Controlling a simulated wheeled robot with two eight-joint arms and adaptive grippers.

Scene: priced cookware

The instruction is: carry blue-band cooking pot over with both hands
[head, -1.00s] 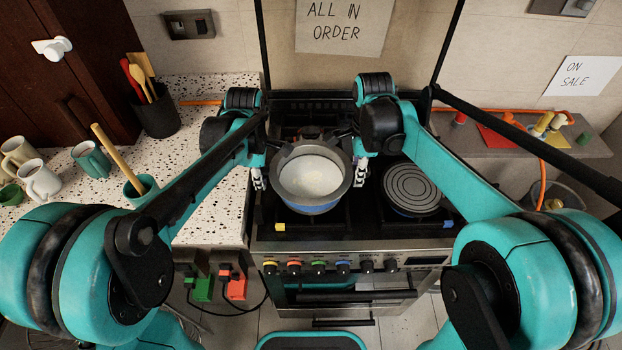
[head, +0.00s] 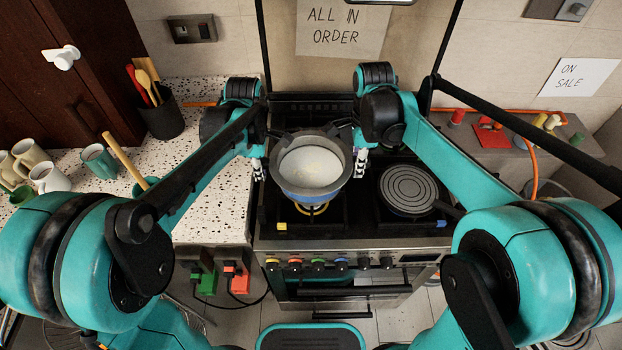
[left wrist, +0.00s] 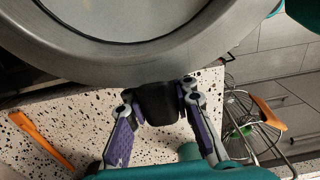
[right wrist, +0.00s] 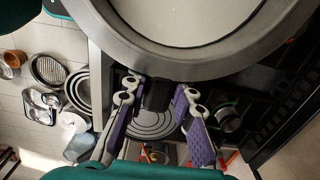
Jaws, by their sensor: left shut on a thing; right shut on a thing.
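The grey cooking pot (head: 346,160) with a blue band low on its side and pale contents is over the left part of the stove. It looks lifted clear of the burner (head: 316,208), which shows below its front edge. My left gripper (left wrist: 157,98) is shut on the pot's black handle on the left side; the grey rim (left wrist: 190,55) fills the top of the left wrist view. My right gripper (right wrist: 160,92) is shut on the opposite black handle. The pot looks about level. Its underside is hidden.
A round ridged grey-black lid or plate (head: 408,188) sits on the stove's right part. The speckled counter (head: 205,150) on the left holds mugs (head: 50,178) and a utensil holder (head: 162,118). A grey shelf (head: 510,140) with small items is at right.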

